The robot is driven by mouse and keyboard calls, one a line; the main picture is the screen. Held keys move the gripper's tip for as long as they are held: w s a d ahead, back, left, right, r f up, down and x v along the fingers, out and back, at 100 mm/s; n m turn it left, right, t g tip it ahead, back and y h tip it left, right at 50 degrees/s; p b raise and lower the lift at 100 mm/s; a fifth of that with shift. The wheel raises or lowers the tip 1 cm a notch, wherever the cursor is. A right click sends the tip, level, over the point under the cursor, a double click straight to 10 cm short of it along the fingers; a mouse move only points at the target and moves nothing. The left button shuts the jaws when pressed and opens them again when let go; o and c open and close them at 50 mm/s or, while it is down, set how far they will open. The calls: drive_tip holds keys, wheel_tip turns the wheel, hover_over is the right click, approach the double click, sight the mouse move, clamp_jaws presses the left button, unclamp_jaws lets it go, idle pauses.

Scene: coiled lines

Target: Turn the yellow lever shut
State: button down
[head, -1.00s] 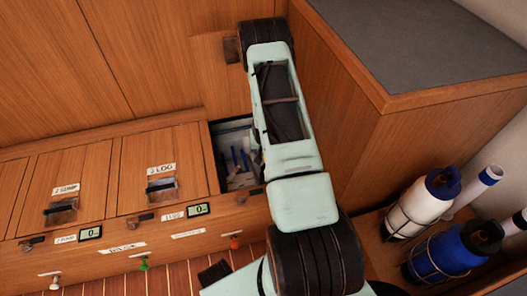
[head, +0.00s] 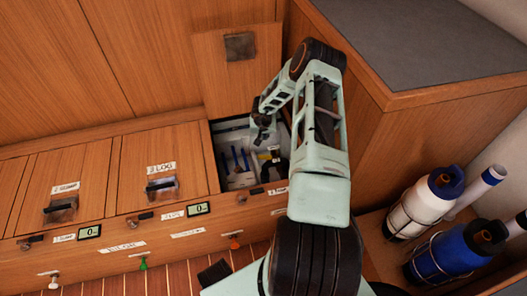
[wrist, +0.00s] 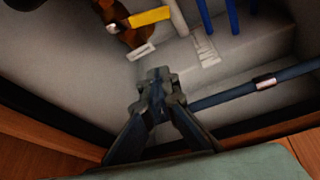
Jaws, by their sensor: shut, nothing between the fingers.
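The yellow lever (wrist: 151,17) shows at the top of the wrist view. It sits on an orange-brown valve body (wrist: 124,28) and points to the right of it. My gripper (wrist: 157,82) is shut and empty. It is below the lever in the wrist view, apart from it, inside the open locker. A small pale label (wrist: 141,51) lies between them. In the head view my arm reaches down into the open locker compartment, and I cannot make out the lever there.
Blue pipes (wrist: 205,16) rise near the lever, and a blue hose with a metal clamp (wrist: 265,83) runs on the right. The raised lid (head: 238,70) stands behind the opening. Closed hatches (head: 160,165) lie left, and bottles (head: 425,203) stand right.

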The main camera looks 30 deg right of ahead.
sight(269, 157)
drive_tip(key=shift+w+a+y, duration=0.15)
drive_tip(key=shift+y, duration=0.15)
wheel_tip(269, 157, down, 10)
drive_tip(key=b, duration=0.5)
drive_tip(key=shift+s+a+r, duration=0.2)
drive_tip(key=shift+s+r, duration=0.05)
drive_tip(key=shift+s, duration=0.05)
